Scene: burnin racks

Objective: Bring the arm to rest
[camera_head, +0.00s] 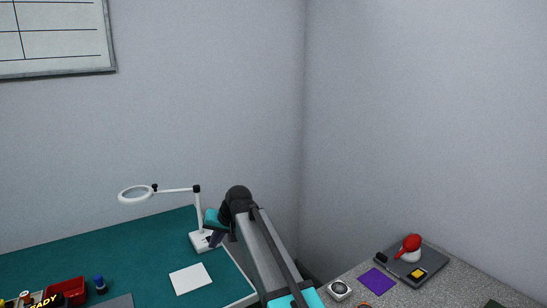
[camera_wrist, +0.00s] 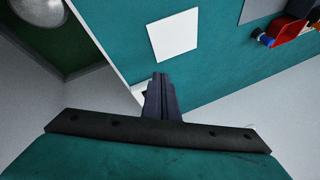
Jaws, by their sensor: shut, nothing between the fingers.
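My arm rises from the bottom of the head view, with its dark wrist bent near the right end of the teal table (camera_head: 120,252). My gripper (camera_head: 216,238) is in front of the base of the white magnifier lamp (camera_head: 200,218); whether they touch cannot be told. In the wrist view my gripper (camera_wrist: 160,80) shows as two dark fingers closed together with nothing between them. A white square sheet (camera_wrist: 173,36) lies on the table beyond the fingertips. The sheet also shows in the head view (camera_head: 190,280).
A red bin (camera_head: 66,291) and a blue-capped bottle (camera_head: 100,285) stand at the table's left. A grey speckled counter (camera_head: 440,295) at right holds a purple square (camera_head: 377,281) and a grey tray (camera_head: 432,256) with a red-topped item. Walls meet behind.

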